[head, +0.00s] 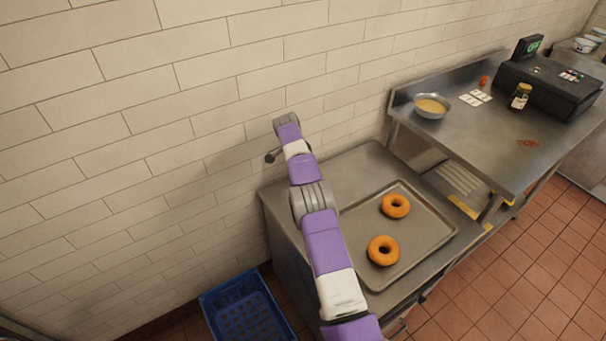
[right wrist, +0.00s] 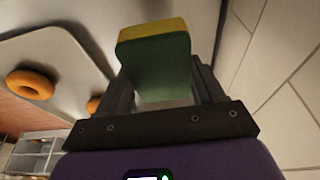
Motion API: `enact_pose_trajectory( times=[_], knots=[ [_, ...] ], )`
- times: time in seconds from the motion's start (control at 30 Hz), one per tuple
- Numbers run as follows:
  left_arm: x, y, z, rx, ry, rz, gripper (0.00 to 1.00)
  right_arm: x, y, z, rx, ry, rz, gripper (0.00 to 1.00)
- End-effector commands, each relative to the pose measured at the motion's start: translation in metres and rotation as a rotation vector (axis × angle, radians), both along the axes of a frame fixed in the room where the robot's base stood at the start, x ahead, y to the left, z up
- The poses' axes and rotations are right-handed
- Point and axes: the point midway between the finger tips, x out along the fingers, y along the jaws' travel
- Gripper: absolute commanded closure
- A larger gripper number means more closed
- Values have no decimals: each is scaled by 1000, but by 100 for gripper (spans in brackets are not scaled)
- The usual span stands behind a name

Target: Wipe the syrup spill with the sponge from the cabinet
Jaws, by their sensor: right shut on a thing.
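The sponge (right wrist: 158,60), green with a yellow layer, is between the fingers of my right gripper (right wrist: 163,82) in the right wrist view. That gripper is shut on it. In the head view my purple and white arm reaches up from the bottom, in front of the wall and left of the tray; its fingers and the sponge cannot be made out there. The syrup spill (head: 528,143) is a small reddish-brown patch on the steel table (head: 470,140) at right, well away from the arm. No cabinet can be clearly identified. My left gripper is not in view.
A tray (head: 440,225) with two bagels (head: 396,206) (head: 383,250) lies on the lower counter. A bowl (head: 431,106), cards (head: 475,97), a jar (head: 521,96) and a black register (head: 550,85) stand on the steel table around the spill. A blue crate (head: 243,308) is on the floor.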

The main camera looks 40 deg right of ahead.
Motion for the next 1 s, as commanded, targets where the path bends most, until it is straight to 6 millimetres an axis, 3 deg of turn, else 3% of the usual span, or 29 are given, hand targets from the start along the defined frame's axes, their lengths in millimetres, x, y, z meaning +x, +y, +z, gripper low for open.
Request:
enact_pose_trajectory(
  times=[0.27,0.3,0.43,0.77,1.0],
  knots=[
    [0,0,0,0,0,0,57,0,0,2,0,0,0,60],
    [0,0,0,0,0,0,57,0,0,2,0,0,0,37],
    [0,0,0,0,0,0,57,0,0,2,0,0,0,57],
    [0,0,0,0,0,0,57,-5,8,4,2,0,69,57],
    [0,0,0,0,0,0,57,-18,43,5,3,-2,291,57]
  ],
)
